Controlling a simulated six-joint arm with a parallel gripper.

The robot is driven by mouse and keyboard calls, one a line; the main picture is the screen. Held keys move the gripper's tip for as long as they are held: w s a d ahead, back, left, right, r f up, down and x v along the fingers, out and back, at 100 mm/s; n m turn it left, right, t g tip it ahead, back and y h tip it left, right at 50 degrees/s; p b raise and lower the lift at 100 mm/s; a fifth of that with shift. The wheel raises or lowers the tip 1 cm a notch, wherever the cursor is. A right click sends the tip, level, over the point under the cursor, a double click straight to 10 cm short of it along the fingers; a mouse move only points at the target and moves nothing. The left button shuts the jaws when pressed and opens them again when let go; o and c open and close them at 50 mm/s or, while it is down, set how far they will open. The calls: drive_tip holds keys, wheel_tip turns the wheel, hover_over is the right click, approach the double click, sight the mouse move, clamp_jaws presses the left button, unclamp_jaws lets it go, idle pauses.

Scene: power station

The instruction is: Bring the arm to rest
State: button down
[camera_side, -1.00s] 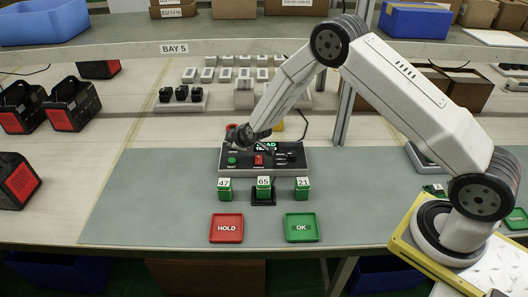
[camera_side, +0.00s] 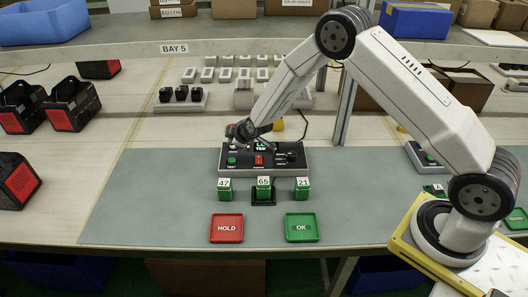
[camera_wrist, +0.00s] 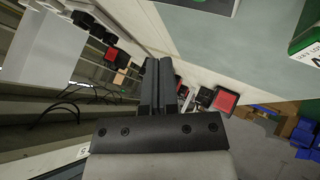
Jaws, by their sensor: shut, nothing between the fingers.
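My arm reaches in from the right in the side view, with my gripper (camera_side: 233,131) held above the left back of the tester panel (camera_side: 264,158). In the wrist view my gripper (camera_wrist: 158,62) is shut with its two fingers together and nothing between them. The panel carries a small screen, a green button and a red switch. Green blocks labelled 47 (camera_side: 224,190), 65 (camera_side: 263,189) and 21 (camera_side: 302,190) stand in front of it, and 65 sits in a black holder.
A red HOLD tray (camera_side: 227,228) and a green OK tray (camera_side: 302,228) lie near the front edge. Black and red power units (camera_side: 72,104) stand at left. Small grey and black parts (camera_side: 181,97) stand behind the panel. The grey mat's left part is clear.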

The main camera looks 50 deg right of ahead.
drive_tip(key=s+r+m+g, duration=0.2)
drive_tip(key=s+r, duration=0.2)
drive_tip(key=s, duration=0.6)
drive_tip(key=s+r+m+g, duration=0.2)
drive_tip(key=s+r+m, duration=0.1)
drive_tip(key=s, duration=0.8)
drive_tip(key=s+r+m+g, duration=0.2)
drive_tip(key=s+r, duration=0.4)
drive_tip(key=s, duration=0.5)
drive_tip(key=shift+m, duration=0.6)
